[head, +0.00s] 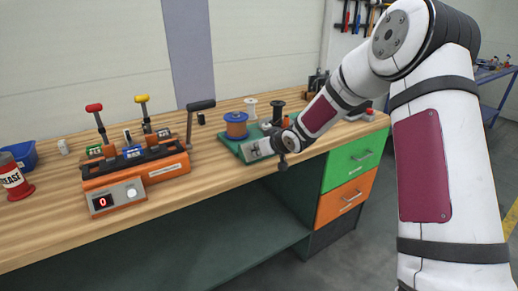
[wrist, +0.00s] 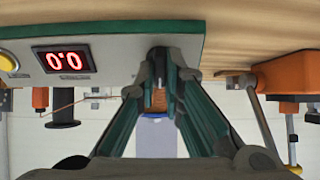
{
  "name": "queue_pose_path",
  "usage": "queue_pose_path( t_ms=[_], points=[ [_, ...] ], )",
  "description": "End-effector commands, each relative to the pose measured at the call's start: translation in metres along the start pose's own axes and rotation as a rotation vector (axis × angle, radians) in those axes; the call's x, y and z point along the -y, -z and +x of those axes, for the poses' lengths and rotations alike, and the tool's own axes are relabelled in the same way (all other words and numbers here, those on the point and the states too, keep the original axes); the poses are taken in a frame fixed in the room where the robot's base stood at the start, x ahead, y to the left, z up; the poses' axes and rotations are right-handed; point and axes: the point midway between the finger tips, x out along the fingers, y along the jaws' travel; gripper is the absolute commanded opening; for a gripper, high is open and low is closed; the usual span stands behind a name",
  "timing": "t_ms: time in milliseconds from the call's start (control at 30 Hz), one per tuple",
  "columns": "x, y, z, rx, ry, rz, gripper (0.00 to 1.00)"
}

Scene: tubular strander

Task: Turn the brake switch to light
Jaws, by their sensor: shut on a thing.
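A low green unit (head: 236,144) with a pale front panel stands near the bench's front edge in the head view. In the wrist view, which is upside down, its panel (wrist: 115,57) carries a red 0.0 display (wrist: 64,60) and a yellow button (wrist: 8,62). My gripper (wrist: 168,72) is at this panel, its fingers closed around a small dark part (wrist: 158,55), seemingly the brake switch. The fingers hide most of it, and its setting and any markings cannot be read. In the head view my wrist covers the right part of the unit.
A blue-flanged copper spool (head: 236,125) stands on the unit, with white and black spools behind. An orange machine (head: 135,170) with levers and a 0 display stands to the left. Bare bench lies between orange machine and unit.

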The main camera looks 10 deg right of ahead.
Motion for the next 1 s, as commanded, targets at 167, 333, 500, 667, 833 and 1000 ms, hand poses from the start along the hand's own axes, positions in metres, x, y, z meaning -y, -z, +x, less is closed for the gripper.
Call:
queue_pose_path(
  t_ms=[167, 333, 500, 667, 833, 1000],
  points=[
    [0.000, 0.000, 0.002, -0.002, 0.002, -0.003, 0.00],
    [0.000, 0.000, 0.002, -0.002, 0.002, -0.002, 0.00],
    [0.001, 0.000, 0.002, -0.002, 0.002, -0.002, 0.29],
    [0.001, 0.000, 0.001, -0.001, 0.002, -0.002, 0.29],
    [0.000, 0.000, -0.001, -0.001, 0.001, -0.002, 0.29],
    [-0.001, 0.001, -0.018, -0.002, -0.001, -0.001, 0.29]
  ],
)
